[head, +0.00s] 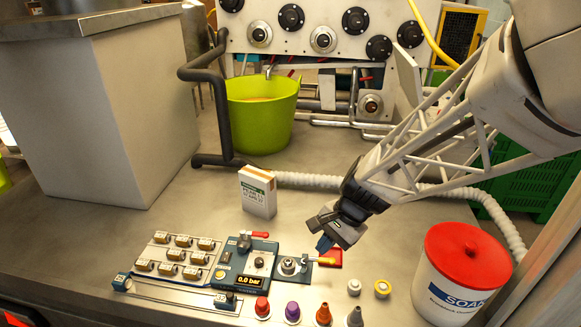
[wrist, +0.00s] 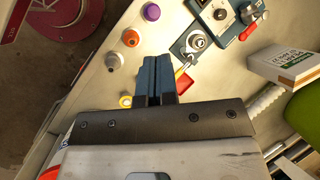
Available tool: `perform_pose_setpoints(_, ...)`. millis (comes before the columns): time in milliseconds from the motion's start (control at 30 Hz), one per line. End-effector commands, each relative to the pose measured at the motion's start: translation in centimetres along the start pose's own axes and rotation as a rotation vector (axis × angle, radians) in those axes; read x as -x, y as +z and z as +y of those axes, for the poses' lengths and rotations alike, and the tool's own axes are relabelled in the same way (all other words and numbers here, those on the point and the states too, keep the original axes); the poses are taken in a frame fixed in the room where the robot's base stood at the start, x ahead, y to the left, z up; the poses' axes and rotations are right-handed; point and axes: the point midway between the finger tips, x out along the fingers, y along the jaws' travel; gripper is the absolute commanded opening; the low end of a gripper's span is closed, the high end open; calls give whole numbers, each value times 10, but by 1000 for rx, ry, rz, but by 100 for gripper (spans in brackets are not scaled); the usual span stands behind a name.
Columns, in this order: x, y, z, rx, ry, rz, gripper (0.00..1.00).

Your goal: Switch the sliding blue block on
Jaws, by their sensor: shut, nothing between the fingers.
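A rail (head: 170,297) runs along the front of the bench at the left in the head view. A small blue block (head: 121,283) sits at its left end and another blue block (head: 226,300) near its right end. I cannot tell which one slides. My gripper (head: 325,242) is shut and empty, above the bench to the right of the blue control panel (head: 246,267), well apart from both blocks. In the wrist view its blue fingers (wrist: 157,78) are together, pointing toward the round valve (wrist: 198,41). The rail and blocks do not show there.
A white and green carton (head: 258,193) stands behind the panel. A soap bucket (head: 455,275) with a red lid is at the right. Several small coloured caps and cones, including a purple one (head: 292,312), line the front edge. A board of small blocks (head: 174,243) lies behind the rail.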

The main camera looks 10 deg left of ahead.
Motion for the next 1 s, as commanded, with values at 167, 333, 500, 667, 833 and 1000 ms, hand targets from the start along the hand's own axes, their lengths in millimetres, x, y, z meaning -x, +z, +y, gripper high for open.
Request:
perform_pose_setpoints(167,-27,-6,-18,-79,-6,-49,0)
perform_pose_setpoints(333,-53,-11,-34,-158,-11,-92,0)
perform_pose_setpoints(500,-81,-15,-48,-241,-11,-134,0)
perform_pose_setpoints(667,-107,-19,-62,-318,-10,-170,0)
perform_pose_setpoints(833,-136,-22,-74,-400,-4,-205,0)
perform_pose_setpoints(1000,-159,-24,-82,-468,1,-231,0)
